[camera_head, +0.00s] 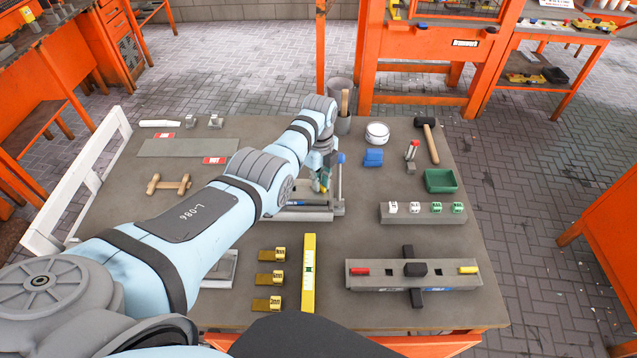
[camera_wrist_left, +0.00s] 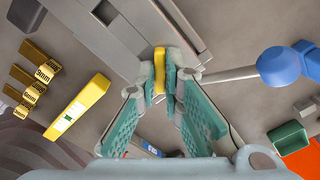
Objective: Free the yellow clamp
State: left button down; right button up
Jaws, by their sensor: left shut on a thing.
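The yellow clamp (camera_wrist_left: 159,72) shows in the left wrist view as a small upright yellow piece on the grey fixture (camera_wrist_left: 120,38). My left gripper (camera_wrist_left: 165,84) is shut on it, with a teal-padded finger on either side. In the head view my left gripper (camera_head: 322,182) is over the fixture (camera_head: 305,214) near the table's middle, and the arm and fingers hide most of the clamp. A lever with a blue ball knob (camera_wrist_left: 278,66) stands close to the gripper; the knob also shows in the head view (camera_head: 341,158). My right gripper is not in view.
A green tray (camera_head: 440,181), blue block (camera_head: 373,158) and mallet (camera_head: 427,138) are at right.

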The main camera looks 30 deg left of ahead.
pick_arm(q)
jog(key=n, duration=0.4)
jog(key=shift+r+p, duration=0.1)
jog(key=shift+p, duration=0.25)
jog(key=shift+n, duration=0.5)
jog(key=n, duration=0.3)
jog(key=shift+n, duration=0.4)
jog(key=c, duration=1.6)
grip_release()
jog(key=shift+o, duration=0.2)
jog(key=shift+s+r, duration=0.1)
jog(key=shift+r, duration=3.35)
